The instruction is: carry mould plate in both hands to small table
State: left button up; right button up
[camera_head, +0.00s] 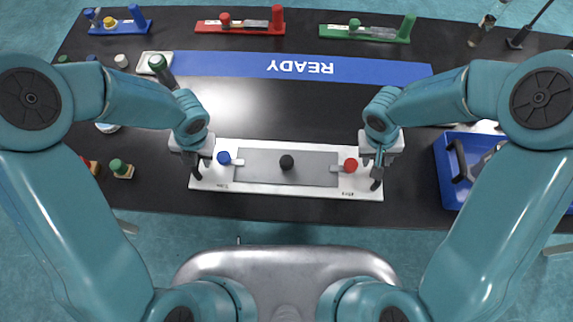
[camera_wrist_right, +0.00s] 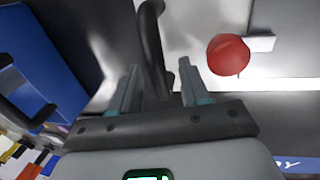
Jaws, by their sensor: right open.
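The mould plate (camera_head: 288,188) is a long white plate with a grey middle section, lying flat on the black table. It carries a blue knob (camera_head: 224,158), a black knob (camera_head: 287,162) and a red knob (camera_head: 350,165); the red knob also shows in the right wrist view (camera_wrist_right: 228,55). My left gripper (camera_head: 198,165) is over the plate's left end; its finger gap is too small to read. My right gripper (camera_head: 376,164) is at the right end. In the right wrist view its open fingers (camera_wrist_right: 158,80) stand either side of a black curved handle (camera_wrist_right: 152,45).
A blue READY strip (camera_head: 300,67) lies behind the plate. Blue (camera_head: 120,25), red (camera_head: 240,26) and green (camera_head: 366,33) fixtures stand at the back. A blue tray (camera_head: 447,165) sits at right. A small green-topped piece (camera_head: 121,169) stands at left.

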pick_arm(q)
jog(key=shift+w+f, duration=0.15)
jog(key=shift+f, duration=0.35)
pick_arm(e)
jog(key=shift+w+d+f, duration=0.15)
jog(key=shift+f, duration=0.4)
pick_arm(q)
jog(key=shift+s, duration=0.2)
pick_arm(e)
jog(key=shift+s, duration=0.2)
jog(key=shift+r, duration=0.1)
pick_arm(q)
jog(key=shift+w, duration=0.15)
grip_shut()
pick_arm(e)
jog(key=shift+w, duration=0.15)
grip_shut()
pick_arm(q)
jog(key=shift+r, duration=0.1)
